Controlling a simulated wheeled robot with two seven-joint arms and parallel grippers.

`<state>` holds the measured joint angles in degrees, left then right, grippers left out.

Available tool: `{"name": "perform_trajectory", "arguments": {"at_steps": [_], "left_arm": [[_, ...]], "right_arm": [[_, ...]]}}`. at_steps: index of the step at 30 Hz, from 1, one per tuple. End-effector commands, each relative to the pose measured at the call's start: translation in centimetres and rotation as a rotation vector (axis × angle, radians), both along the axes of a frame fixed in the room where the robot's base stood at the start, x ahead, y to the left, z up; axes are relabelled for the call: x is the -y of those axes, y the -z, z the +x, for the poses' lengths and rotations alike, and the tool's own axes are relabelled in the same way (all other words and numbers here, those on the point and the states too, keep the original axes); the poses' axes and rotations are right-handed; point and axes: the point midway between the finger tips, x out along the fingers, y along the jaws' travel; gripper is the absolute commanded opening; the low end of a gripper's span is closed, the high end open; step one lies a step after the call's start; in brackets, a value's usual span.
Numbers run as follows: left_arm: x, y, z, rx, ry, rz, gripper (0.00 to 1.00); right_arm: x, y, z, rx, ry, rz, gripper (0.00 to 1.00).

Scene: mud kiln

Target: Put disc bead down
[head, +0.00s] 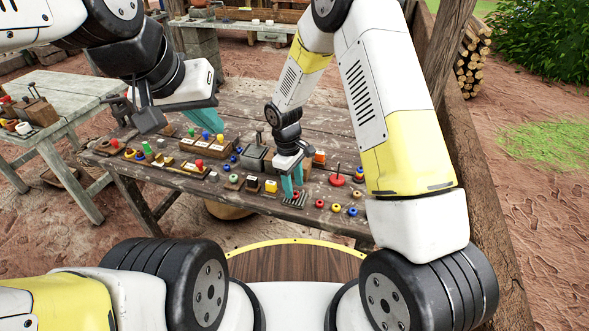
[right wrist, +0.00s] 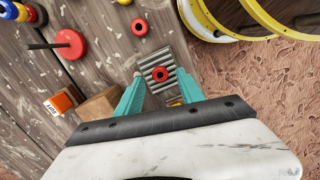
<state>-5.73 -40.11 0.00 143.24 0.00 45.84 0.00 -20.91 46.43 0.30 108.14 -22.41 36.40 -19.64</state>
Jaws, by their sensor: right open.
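A red disc bead (right wrist: 159,74) with a dark hole lies flat on a ribbed grey rack (right wrist: 148,63) in the right wrist view. The rack also shows in the head view (head: 301,200), near the table's front edge. My right gripper (right wrist: 160,73) is open, with its teal fingertips apart on either side of the bead and rack. In the head view, my right gripper (head: 292,184) points down at the rack. My left gripper (head: 208,121) hangs over the left part of the table, and its finger gap is unclear.
Another red bead (right wrist: 140,27) lies close to the rack. A red disc with a rod (right wrist: 70,44), an orange block (right wrist: 62,101) and a brown block (right wrist: 100,103) are nearby. Several beads and small trays cover the wooden table (head: 240,105). A wooden post (head: 447,45) stands at right.

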Motion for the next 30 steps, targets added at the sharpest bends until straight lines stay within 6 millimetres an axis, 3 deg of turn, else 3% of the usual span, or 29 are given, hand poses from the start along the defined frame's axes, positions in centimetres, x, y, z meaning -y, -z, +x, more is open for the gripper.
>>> {"name": "perform_trajectory", "arguments": {"at_steps": [9, 19, 23, 25, 30], "left_arm": [[0.0, 0.0, 0.0, 0.000, 0.000, 0.000, 0.00], [0.0, 0.0, 0.0, 0.000, 0.000, 0.000, 0.00], [0.0, 0.0, 0.0, 0.000, 0.000, 0.000, 0.00], [0.0, 0.0, 0.0, 0.000, 0.000, 0.000, 0.00], [0.0, 0.0, 0.0, 0.000, 0.000, 0.000, 0.00]], "right_arm": [[-0.7, -6.9, 0.5, 0.005, 0.001, 0.002, 0.45], [-0.6, -10.9, 0.5, 0.011, 0.018, 0.007, 0.45], [1.2, -14.9, 0.0, 0.063, 0.104, 0.041, 0.45], [2.8, -18.0, -0.8, 0.105, 0.178, 0.072, 0.45], [7.0, -24.9, -4.2, 0.211, 0.382, 0.161, 0.45]]}}
